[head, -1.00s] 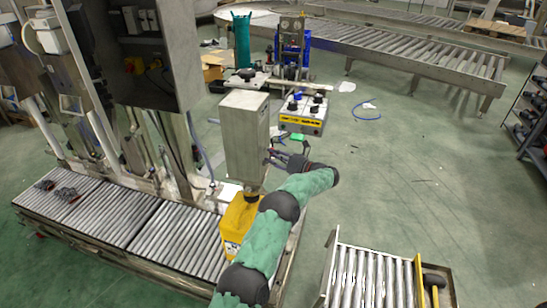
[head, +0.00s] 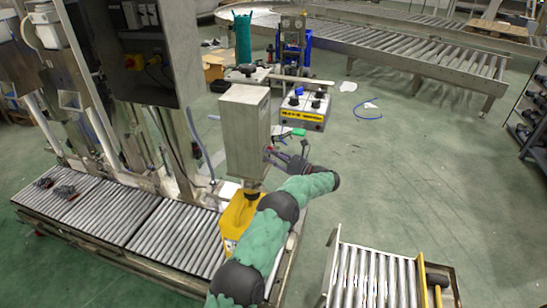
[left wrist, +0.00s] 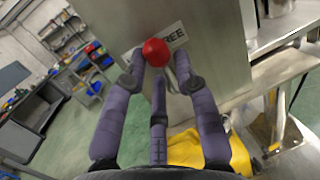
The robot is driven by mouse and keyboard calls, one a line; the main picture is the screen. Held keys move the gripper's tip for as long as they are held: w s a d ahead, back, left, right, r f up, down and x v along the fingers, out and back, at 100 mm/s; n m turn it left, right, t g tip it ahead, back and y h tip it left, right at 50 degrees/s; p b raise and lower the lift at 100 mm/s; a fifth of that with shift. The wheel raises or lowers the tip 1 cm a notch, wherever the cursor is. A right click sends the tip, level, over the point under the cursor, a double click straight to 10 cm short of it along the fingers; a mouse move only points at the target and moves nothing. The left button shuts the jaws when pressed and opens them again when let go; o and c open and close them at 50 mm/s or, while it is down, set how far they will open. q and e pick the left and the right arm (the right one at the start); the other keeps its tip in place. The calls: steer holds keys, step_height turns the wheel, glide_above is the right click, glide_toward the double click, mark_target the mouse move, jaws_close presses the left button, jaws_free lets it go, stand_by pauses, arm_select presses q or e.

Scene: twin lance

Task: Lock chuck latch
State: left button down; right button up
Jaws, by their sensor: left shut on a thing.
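A tall grey metal housing (head: 246,135) stands in the middle of the head view. In the left wrist view its face (left wrist: 210,65) carries a label reading "FREE" (left wrist: 176,37). A round red knob (left wrist: 156,51) stands out from this face beside the label; I take it to be the latch handle. My left gripper (head: 275,155) is at the housing's right side. In the left wrist view its purple fingers (left wrist: 160,60) are closed around the knob. The latch behind the knob is mostly hidden. My right gripper is in neither view.
A yellow part (head: 238,215) sits below the housing. A roller conveyor (head: 170,240) runs on the left, and a roller frame (head: 370,275) stands at lower right. Green floor (head: 420,180) on the right is mostly clear.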

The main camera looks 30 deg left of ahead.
arm_select(q)
steer(key=n, duration=0.1)
steer(key=n+b, duration=0.1)
steer(key=s+n+g+b, duration=0.1)
steer(key=n, duration=0.1)
steer(key=shift+d+f+y, duration=0.1)
steer(key=shift+f+y, duration=0.3)
steer(key=shift+s+d+f+n+g+b, duration=0.15)
steer(key=shift+n+g+b, duration=0.35)
steer(key=shift+n, duration=0.6)
steer(key=shift+s+a+f+n+g+b, duration=0.1)
steer(key=shift+s+n+g+b, duration=0.2)
steer(key=shift+n+b, duration=0.6)
steer(key=shift+d+n, duration=0.1)
steer(key=shift+n, duration=0.3)
steer(key=c, duration=0.9)
jaws_free()
steer(key=shift+c, duration=0.2)
steer(key=v, duration=1.2)
